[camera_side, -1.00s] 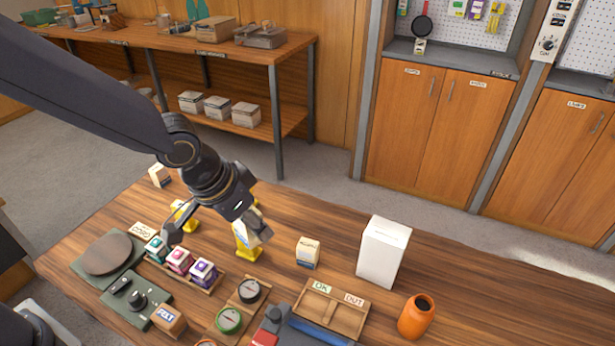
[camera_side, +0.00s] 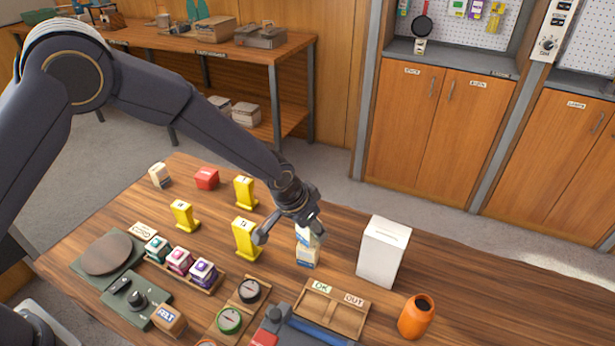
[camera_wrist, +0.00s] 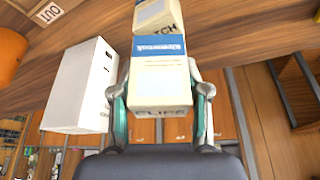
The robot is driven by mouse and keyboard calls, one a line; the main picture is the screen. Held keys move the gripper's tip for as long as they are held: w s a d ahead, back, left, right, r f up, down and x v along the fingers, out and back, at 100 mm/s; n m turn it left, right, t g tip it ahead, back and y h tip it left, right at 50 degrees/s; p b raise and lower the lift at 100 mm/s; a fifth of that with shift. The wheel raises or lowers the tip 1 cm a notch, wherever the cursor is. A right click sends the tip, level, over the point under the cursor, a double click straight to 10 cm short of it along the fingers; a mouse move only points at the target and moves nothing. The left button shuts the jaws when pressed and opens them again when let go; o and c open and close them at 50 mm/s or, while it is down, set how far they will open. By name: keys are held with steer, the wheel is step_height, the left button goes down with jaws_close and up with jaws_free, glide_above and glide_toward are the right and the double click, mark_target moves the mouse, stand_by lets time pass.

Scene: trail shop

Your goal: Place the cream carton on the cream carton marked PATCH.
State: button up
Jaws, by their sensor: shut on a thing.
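My gripper (camera_side: 291,233) is shut on a cream carton (camera_side: 305,236) with a blue band. The held carton is directly over the cream carton marked PATCH (camera_side: 307,258); I cannot tell whether they touch. In the wrist view the held carton (camera_wrist: 158,75) sits between both fingers (camera_wrist: 160,98), with the blue band across its face. The PATCH carton (camera_wrist: 158,14) shows just beyond it, partly hidden, with "TCH" readable.
A tall white box (camera_side: 383,252) stands close to the right of the cartons. Yellow stands (camera_side: 246,240) are to the left. A wooden tray (camera_side: 331,312) marked OK and OUT is in front, and an orange jar (camera_side: 415,316) stands at the right. The table's far right is clear.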

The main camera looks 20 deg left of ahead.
steer(key=shift+f, duration=0.7)
steer(key=shift+f, duration=0.1)
steer(key=o, duration=1.1)
steer(key=shift+o, duration=0.2)
steer(key=v, duration=1.2)
steer(key=s+a+r+n, duration=0.2)
steer(key=s+a+r, duration=0.4)
steer(key=a+r, duration=0.5)
steer(key=s+a+r+n, duration=0.1)
steer(key=s+a+r, duration=0.1)
steer(key=s+a, duration=0.4)
steer(key=s+a+r+n+t+y, duration=0.1)
steer(key=s+a, duration=0.4)
steer(key=s, duration=0.6)
steer(key=shift+s+a+r+t+y, duration=0.15)
steer(key=shift+a+r+t+y, duration=0.2)
steer(key=shift+r, duration=0.35)
